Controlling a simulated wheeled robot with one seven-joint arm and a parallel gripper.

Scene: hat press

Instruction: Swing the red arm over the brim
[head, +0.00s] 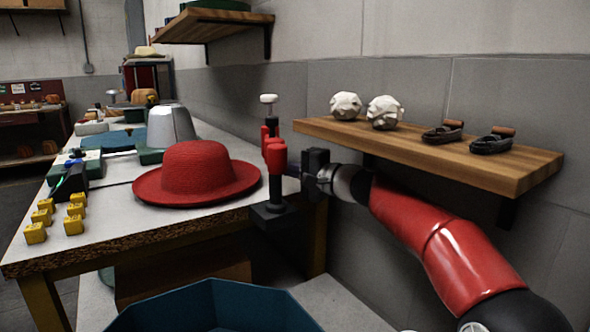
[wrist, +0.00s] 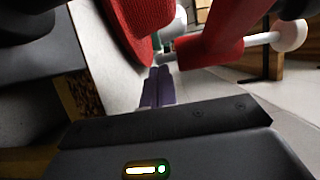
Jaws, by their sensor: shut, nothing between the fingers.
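The red arm (head: 275,157) sits on a dark post at the table's right edge, and a white knob (head: 268,99) shows at its far end. The arm appears to point away along the table edge, beside the brim rather than over it. The red hat (head: 197,168) rests on the table, its wide brim (head: 160,194) just left of the post. In the wrist view the red arm (wrist: 222,38) and white knob (wrist: 289,35) are at upper right, the hat (wrist: 140,25) at upper left. My gripper (wrist: 159,78) is shut and empty; in the head view its fingertips are mostly hidden behind the post.
A wooden shelf (head: 430,150) with white lumps and dark sandal-like items is on the wall, close above my arm. Several yellow blocks (head: 57,213) and a grey block form (head: 170,126) stand on the table. A blue bin (head: 210,305) is in front.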

